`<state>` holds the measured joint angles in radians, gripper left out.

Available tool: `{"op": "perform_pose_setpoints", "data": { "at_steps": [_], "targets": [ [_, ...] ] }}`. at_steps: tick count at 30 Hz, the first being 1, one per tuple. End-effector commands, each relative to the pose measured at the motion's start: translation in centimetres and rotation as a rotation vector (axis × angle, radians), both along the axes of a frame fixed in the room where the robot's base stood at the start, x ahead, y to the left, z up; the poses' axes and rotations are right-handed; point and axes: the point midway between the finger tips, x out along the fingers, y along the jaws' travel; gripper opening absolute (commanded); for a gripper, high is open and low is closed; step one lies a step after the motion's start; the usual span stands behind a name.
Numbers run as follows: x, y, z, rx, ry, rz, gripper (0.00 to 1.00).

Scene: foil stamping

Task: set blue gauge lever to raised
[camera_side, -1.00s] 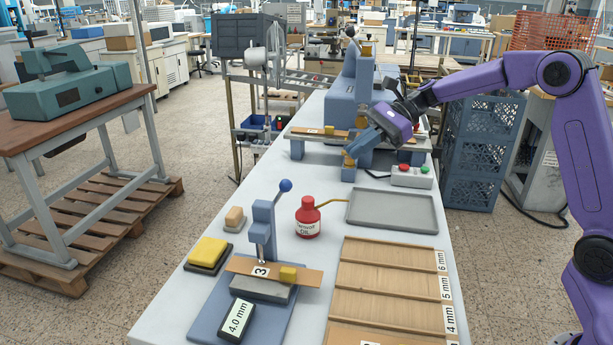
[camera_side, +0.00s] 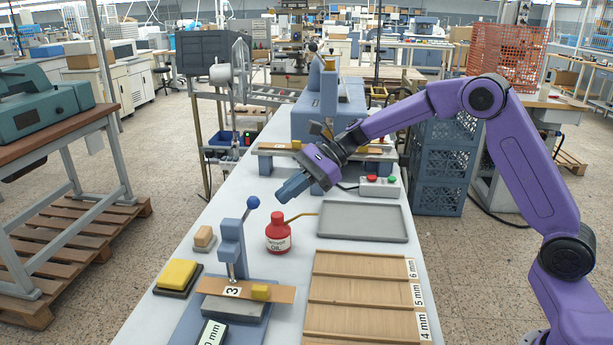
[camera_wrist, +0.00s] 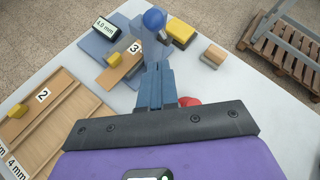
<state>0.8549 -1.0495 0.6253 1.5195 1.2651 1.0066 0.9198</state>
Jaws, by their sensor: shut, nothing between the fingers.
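The blue gauge (camera_side: 232,245) stands at the front of the bench. Its lever has a round blue ball knob (camera_side: 253,202) and slopes up to the right from the post's top. In the wrist view the knob (camera_wrist: 154,19) is just beyond my fingertips. A strip marked 3 (camera_side: 225,290) with a yellow block lies on the gauge's bed. The gauge's display (camera_side: 212,335) is partly cut off in the side view, but the wrist view's display (camera_wrist: 105,28) reads 4.0 mm. My gripper (camera_side: 283,200) is shut and empty, above and behind the knob, apart from it.
A red oil bottle (camera_side: 278,236) stands close below my gripper. A grey tray (camera_side: 350,235) and a wooden rack (camera_side: 362,285) lie to the right. A yellow pad (camera_side: 178,275) and a small tan block (camera_side: 204,236) are left of the gauge. A blue press stands behind.

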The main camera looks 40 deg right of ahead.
Motion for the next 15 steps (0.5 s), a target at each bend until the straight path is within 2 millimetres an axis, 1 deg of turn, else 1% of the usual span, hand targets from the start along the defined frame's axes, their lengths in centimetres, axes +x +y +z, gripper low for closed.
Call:
{"op": "perform_pose_setpoints", "data": {
  "at_steps": [1, 3, 6, 10, 15],
  "targets": [
    [0.0, 0.9, 0.3, 0.000, -0.004, 0.003, 0.00],
    [-0.1, 1.8, 0.6, 0.001, -0.003, 0.002, 0.00],
    [0.0, 2.8, 0.8, 0.000, -0.004, -0.001, 0.00],
    [-0.1, 3.5, 1.0, 0.000, -0.003, -0.001, 0.00],
    [-0.1, 3.7, 1.1, 0.001, -0.003, -0.003, 0.00]
  ]
}}
